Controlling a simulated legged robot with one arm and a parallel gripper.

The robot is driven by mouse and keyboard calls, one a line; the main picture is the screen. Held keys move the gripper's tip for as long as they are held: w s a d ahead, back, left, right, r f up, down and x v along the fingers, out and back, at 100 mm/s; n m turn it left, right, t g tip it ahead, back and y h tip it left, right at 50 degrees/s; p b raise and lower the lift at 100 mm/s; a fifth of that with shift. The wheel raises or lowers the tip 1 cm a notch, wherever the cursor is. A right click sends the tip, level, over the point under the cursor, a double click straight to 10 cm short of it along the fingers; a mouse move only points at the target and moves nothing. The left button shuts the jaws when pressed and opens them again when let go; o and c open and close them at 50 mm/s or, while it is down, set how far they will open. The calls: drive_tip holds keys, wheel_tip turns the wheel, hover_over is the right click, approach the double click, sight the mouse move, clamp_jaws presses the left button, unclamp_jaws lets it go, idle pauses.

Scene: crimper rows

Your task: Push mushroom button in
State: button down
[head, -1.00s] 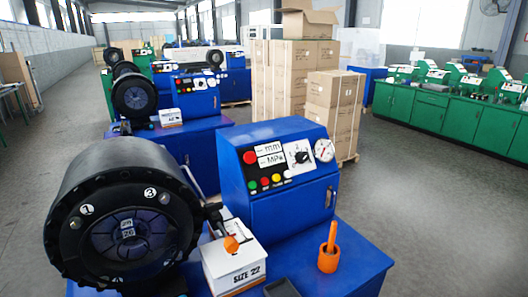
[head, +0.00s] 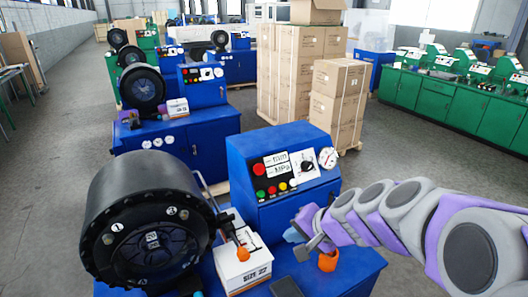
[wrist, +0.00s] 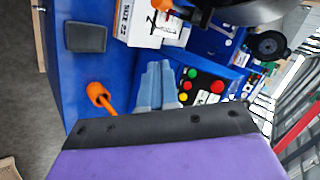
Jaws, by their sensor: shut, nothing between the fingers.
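The red mushroom button (head: 259,169) sits at the upper left of the black control panel on the blue machine. In the wrist view the larger red button (wrist: 217,87) lies to the right of my fingers. A row of smaller green, red and yellow buttons (head: 272,190) is below it. My gripper (head: 294,235) is shut and empty, in front of and below the panel, apart from the button. In the wrist view the blue-grey fingers of my gripper (wrist: 155,85) lie side by side, pointing toward the box and panel side.
A white box marked size 22 (head: 238,270) stands left of my gripper, with an orange-tipped lever (head: 242,253) above it. An orange-handled tool (head: 327,262) stands near my wrist. The big black crimper head (head: 150,215) is at left. A dark tray (head: 286,287) lies in front.

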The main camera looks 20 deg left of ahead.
drive_tip(key=w+a+r+m+t+p, duration=0.2)
drive_tip(key=w+a+r+m+p, duration=0.1)
drive_tip(key=w, duration=0.5)
drive_tip(key=w+a+r+m+t+p, duration=0.2)
drive_tip(key=w+a+p, duration=0.3)
drive_tip(key=w, duration=0.4)
drive_tip(key=shift+a+r+m+y, duration=0.25)
drive_tip(key=shift+r+m+y, duration=0.05)
drive_tip(key=shift+r+m, duration=0.35)
drive_tip(key=shift+a, duration=0.1)
drive_tip(key=shift+a, duration=0.1)
